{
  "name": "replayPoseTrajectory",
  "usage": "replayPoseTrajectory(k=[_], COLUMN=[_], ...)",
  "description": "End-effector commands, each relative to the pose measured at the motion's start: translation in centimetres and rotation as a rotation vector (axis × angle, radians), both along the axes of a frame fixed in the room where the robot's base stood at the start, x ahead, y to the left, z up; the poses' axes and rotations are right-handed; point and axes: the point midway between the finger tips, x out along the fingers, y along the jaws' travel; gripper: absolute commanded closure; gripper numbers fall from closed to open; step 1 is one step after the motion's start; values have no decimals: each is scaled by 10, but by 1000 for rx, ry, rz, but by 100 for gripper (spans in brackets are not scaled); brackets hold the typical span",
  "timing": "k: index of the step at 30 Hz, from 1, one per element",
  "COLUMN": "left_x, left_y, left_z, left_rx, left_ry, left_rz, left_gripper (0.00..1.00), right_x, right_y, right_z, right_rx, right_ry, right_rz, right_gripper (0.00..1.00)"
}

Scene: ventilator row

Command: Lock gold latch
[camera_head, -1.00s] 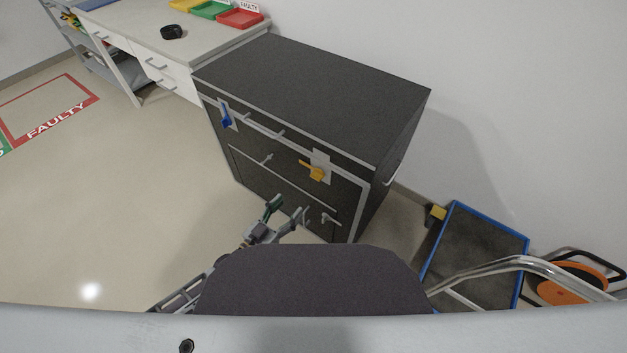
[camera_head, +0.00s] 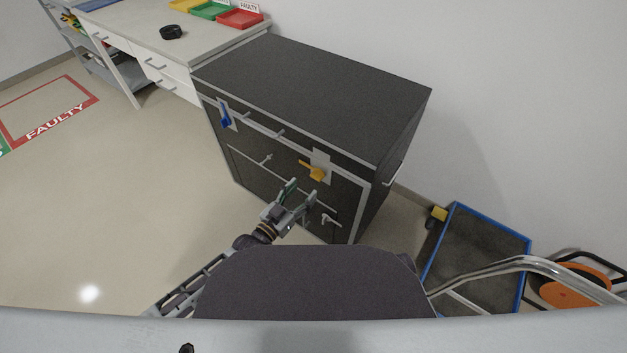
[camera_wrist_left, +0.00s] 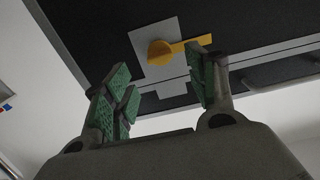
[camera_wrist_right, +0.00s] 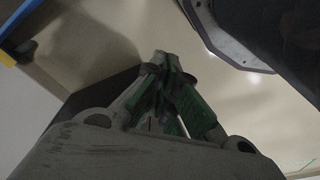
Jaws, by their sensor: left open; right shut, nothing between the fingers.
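The gold latch (camera_head: 313,171) is on a light plate at the upper right of the dark cabinet's front (camera_head: 262,165). Its handle points left in the head view. In the left wrist view the gold latch (camera_wrist_left: 162,52) shows its round hub and its handle reaching right. My left gripper (camera_head: 302,190) is open and empty, just below and a little left of the latch, apart from it. In the left wrist view the left gripper's fingers (camera_wrist_left: 165,85) stand either side of the latch's picture position. My right gripper (camera_wrist_right: 165,65) is shut and empty, seen only in the right wrist view.
A blue latch (camera_head: 226,120) is at the cabinet's upper left. Bar handles run across the cabinet front. A blue-edged cart (camera_head: 480,255) with a metal rail stands to the right. A white bench (camera_head: 215,45) with coloured trays is behind left. The floor at left is clear.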

Motion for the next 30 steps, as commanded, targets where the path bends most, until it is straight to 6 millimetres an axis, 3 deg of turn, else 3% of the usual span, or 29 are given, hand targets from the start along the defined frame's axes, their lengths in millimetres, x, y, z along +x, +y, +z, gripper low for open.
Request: replayPoseTrajectory(k=[16, 30], left_x=[46, 53], left_y=[-33, -39], left_z=[0, 0], left_rx=[0, 1], left_ry=[0, 1], left_rz=[0, -1], left_gripper=[43, 43], right_x=[-1, 3], right_y=[6, 6], right_z=[17, 22], right_rx=[17, 18], right_ry=[-12, -23], right_rz=[0, 2], right_gripper=[100, 100])
